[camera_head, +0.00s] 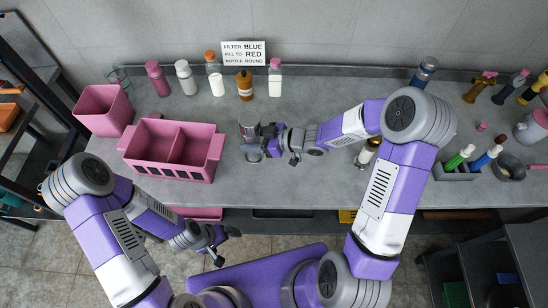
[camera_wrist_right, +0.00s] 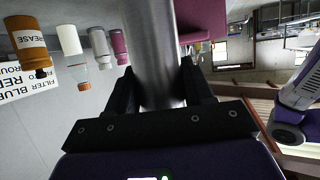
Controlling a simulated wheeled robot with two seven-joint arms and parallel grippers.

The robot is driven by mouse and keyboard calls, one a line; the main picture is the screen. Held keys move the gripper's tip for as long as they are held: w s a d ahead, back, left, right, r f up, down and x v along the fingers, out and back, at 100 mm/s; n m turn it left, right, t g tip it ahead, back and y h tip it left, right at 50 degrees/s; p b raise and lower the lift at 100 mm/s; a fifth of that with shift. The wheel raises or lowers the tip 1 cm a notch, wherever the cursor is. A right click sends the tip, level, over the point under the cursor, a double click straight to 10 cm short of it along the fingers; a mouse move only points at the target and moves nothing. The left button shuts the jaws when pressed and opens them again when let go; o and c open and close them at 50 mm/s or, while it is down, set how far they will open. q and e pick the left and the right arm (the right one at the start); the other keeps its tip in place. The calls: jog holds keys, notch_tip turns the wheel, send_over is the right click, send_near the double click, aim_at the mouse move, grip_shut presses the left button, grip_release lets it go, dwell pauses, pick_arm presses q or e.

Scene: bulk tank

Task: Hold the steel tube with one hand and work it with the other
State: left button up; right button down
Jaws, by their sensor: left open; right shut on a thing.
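The steel tube (camera_head: 249,130) stands about upright over the bench, right of the pink divided bin. My right gripper (camera_head: 264,139) is shut on it from the right. In the right wrist view the tube (camera_wrist_right: 157,45) passes between the two black fingers (camera_wrist_right: 160,85), a shiny grey cylinder. Below the tube in the head view is a small round grey piece (camera_head: 253,155); I cannot tell whether they touch. My left gripper (camera_head: 222,246) is open and empty, in front of the bench edge and well away from the tube.
A pink divided bin (camera_head: 128,146) and a pink square bin (camera_head: 76,104) stand at the left. Bottles (camera_head: 244,86) line the back under a sign (camera_head: 244,53). A grey holder (camera_head: 457,172) with bottles stands at the right. Bench space behind the tube is clear.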

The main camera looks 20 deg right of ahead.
pick_arm(q)
notch_tip(320, 180, up, 4)
jog(key=p, duration=0.2)
jog(key=shift+f+p, duration=0.15)
jog(key=shift+p, duration=0.25)
pick_arm(e)
jog(key=d+r+m+t, duration=0.1)
jog(key=d+r, duration=0.4)
jog(key=d, duration=0.1)
jog(key=shift+s+d+h, duration=0.25)
jog(key=shift+d+h, duration=0.15)
pick_arm(q)
jog(key=shift+f+b, duration=0.9)
pick_arm(e)
notch_tip(320, 180, down, 6)
jog(key=shift+f, duration=0.15)
pick_arm(q)
jog(key=shift+f+b, duration=0.45)
jog(key=shift+b, duration=0.05)
pick_arm(e)
jog(key=shift+f, duration=1.9)
